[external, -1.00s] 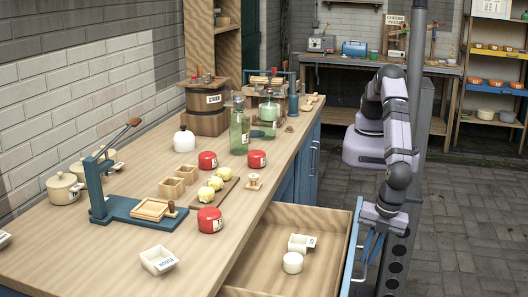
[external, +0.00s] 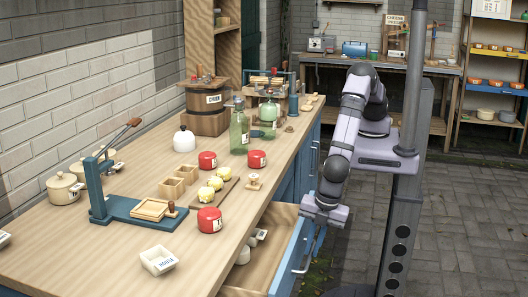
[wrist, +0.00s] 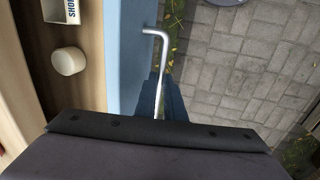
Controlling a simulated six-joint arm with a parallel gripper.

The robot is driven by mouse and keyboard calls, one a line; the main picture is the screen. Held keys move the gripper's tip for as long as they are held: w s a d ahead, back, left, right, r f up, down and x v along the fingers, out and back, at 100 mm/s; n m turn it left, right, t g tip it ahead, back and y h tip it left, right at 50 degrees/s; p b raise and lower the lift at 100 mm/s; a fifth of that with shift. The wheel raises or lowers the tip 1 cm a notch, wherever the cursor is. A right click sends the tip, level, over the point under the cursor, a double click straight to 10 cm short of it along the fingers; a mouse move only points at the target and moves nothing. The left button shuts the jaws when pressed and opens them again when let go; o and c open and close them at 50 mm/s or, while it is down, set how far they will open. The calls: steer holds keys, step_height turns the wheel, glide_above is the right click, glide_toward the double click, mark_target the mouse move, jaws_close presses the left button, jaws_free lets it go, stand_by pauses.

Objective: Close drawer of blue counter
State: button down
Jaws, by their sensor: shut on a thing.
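The blue counter (external: 286,184) has a wooden top and a drawer (external: 268,262) that stands partly open. The drawer's blue front (wrist: 128,50) carries a metal bar handle (external: 303,256), which also shows in the wrist view (wrist: 160,60). My gripper (external: 316,238) is at the drawer front and shut on the handle, its blue fingers showing around the bar in the wrist view. Inside the drawer are a white labelled dish (wrist: 62,10) and a round white object (wrist: 68,61), partly hidden by the countertop in the external view.
The countertop (external: 110,265) holds red tins (external: 209,220), a blue press (external: 140,208), a white dish (external: 158,260), yellow balls (external: 206,194) and bottles. The paved floor (external: 450,230) right of the counter is clear around my base.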

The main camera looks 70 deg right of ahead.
steer(key=w, duration=1)
steer(key=shift+w+b, duration=0.2)
steer(key=shift+b, duration=0.1)
steer(key=c, duration=1.8)
jaws_free()
steer(key=shift+c, duration=0.2)
step_height(320, 180, up, 7)
steer(key=s+b, duration=0.1)
steer(key=shift+s+r, duration=0.15)
steer(key=shift+s, duration=0.05)
